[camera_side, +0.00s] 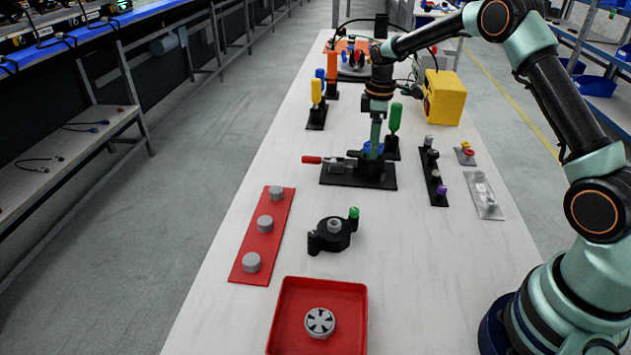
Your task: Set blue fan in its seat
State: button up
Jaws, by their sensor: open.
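A small blue part (367,147), which looks like the blue fan, shows in the black clamp fixture (338,180) with the red handle (312,160), mid-table. My gripper (375,150) points straight down over this fixture, its fingers open and right at the blue part. The fingers hide much of the blue part, so I cannot tell whether it is fully seated or touched. A grey fan (320,322) lies in the red tray at the front.
The red tray (360,300) is at the front. A red strip (257,241) with grey cylinders and a black housing (332,234) stand behind it. Upright coloured-handle tools (395,118) and a yellow box (444,97) crowd the space beyond the fixture. Small part holders (435,180) stand right.

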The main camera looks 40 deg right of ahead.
jog(key=o, duration=0.5)
notch_tip(320, 180, up, 12)
jog(key=shift+r, duration=0.1)
dwell(0.5)
